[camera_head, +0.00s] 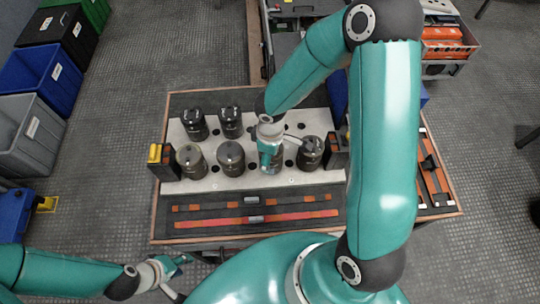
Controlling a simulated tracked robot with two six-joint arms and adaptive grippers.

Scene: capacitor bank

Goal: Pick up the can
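Several dark cylindrical cans stand upright on a pale board on the table: two in the back row (194,125) (231,122), and a front row including (191,162), (231,159) and one at the right (310,154). My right gripper (270,158) points down at another can (277,164) between these front cans. It overlaps that can, which is partly hidden, and I cannot tell whether its fingers are closed on it. My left gripper (180,277) is low at the left, off the table's front edge, with its fingers apart and empty.
The pale board (200,186) has dark holes between the cans. Orange and dark bars (256,219) lie along the table front. Dark blocks stand at both ends of the board. Bins (40,75) line the left; an open drawer unit (445,45) stands back right. Floor is clear at left.

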